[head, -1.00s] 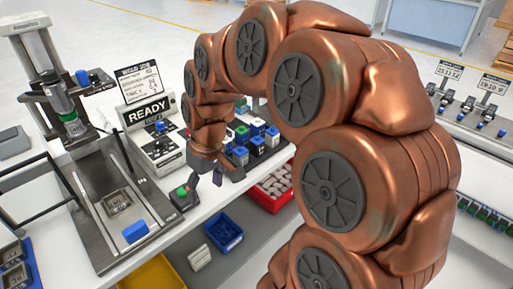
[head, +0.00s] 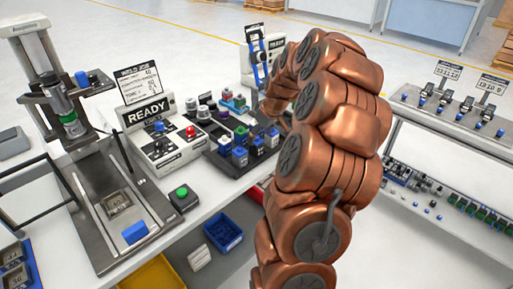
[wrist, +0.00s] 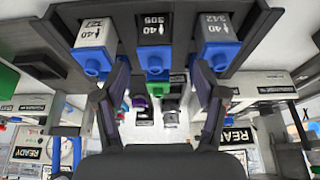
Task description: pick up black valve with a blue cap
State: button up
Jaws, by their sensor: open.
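In the wrist view, a black valve with a blue cap (wrist: 155,30) sits at the top middle, labelled 305, in a dark rack (wrist: 187,22). A lighter grey blue-capped valve (wrist: 94,36) stands to its left and a dark grey one (wrist: 218,38) to its right. My gripper (wrist: 160,105) is open and empty, its fingers spread below the row and apart from the black valve. In the head view, the rack's blue-capped units (head: 240,156) show on the bench, but I cannot tell which is the black valve. My arm hides the gripper there.
A READY control box (head: 150,125) and a green button box (head: 183,198) stand left of the rack. A press fixture (head: 110,205) is further left. Blue (head: 224,232) and yellow (head: 152,275) bins sit below the bench. Another parts bench (head: 460,130) is at the right.

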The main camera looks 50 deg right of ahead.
aim_at(258, 139)
jog(key=shift+d+p+x, duration=0.15)
jog(key=shift+p+x, duration=0.45)
jog(key=shift+x, duration=0.9)
jog(key=shift+d+p+x, duration=0.15)
jog(key=shift+p+x, duration=0.45)
jog(key=shift+x, duration=0.85)
jog(key=c, duration=1.3)
